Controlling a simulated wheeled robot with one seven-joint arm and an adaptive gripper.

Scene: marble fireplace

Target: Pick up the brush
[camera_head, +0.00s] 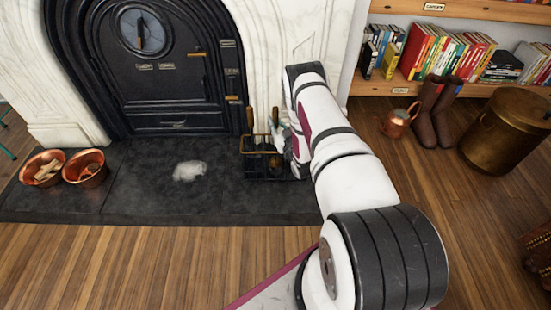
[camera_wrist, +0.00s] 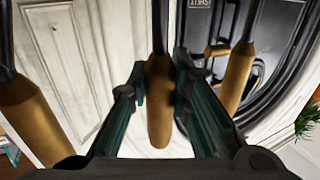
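A black fireside tool stand (camera_head: 262,163) with a brass-coloured rim stands on the dark hearth, right of the stove door. Wooden handles (camera_head: 250,121) rise from it. In the wrist view, a brown wooden handle (camera_wrist: 159,105) with a dark shaft is between the two dark green fingers of my gripper (camera_wrist: 160,85). Two similar handles show apart from the fingers, one at the left (camera_wrist: 32,120) and one at the right (camera_wrist: 238,78). The tool heads are hidden, so I cannot tell which handle is the brush's. In the head view my arm partly hides my gripper.
A pale ash-like heap (camera_head: 189,171) lies on the hearth (camera_head: 140,205). Copper bowls (camera_head: 85,167) stand at its left end. A copper jug (camera_head: 398,122), brown boots (camera_head: 432,112) and a brass bin (camera_head: 503,133) stand at the right. The front wooden floor is clear on the left.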

